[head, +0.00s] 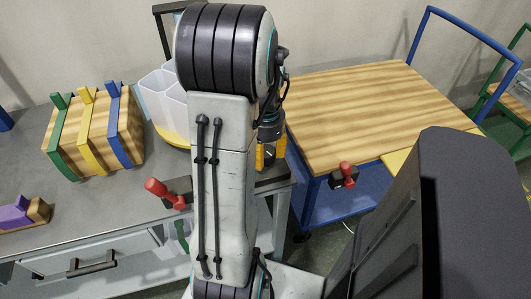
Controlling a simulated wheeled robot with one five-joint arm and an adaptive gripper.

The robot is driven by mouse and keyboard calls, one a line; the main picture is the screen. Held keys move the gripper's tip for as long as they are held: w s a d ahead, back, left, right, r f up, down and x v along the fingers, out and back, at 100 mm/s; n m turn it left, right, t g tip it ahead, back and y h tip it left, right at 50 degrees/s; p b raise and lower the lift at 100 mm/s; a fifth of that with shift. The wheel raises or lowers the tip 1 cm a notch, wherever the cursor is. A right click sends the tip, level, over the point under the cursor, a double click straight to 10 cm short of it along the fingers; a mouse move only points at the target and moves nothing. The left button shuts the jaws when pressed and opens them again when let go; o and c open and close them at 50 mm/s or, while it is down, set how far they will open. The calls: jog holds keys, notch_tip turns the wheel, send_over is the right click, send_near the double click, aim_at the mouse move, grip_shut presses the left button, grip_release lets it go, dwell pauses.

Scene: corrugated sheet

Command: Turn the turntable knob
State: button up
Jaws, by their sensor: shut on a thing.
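The turntable (174,137) is a round yellow plate on the grey table, left of my arm. White translucent bins (166,97) stand on it. My arm hides its middle and right side. My gripper (271,154) points down to the right of my arm, by the table's right end. Its yellow-tipped fingers are shut on a small dark thing between them. I cannot tell whether this is the turntable knob, since the fingers and my arm cover most of it.
A wooden block with green, yellow and blue straps (100,132) stands at left on the grey table (95,205). A red-handled clamp (160,189) sits at its front edge. A blue cart with a wooden top (365,110) stands at right, with another red-handled clamp (346,173).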

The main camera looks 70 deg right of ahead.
jog(key=shift+d+r+m, duration=0.1)
jog(key=shift+m, duration=1.5)
dwell(2.1)
jog(key=o, duration=1.2)
notch_tip(320, 180, up, 12)
jog(key=shift+o, duration=0.2)
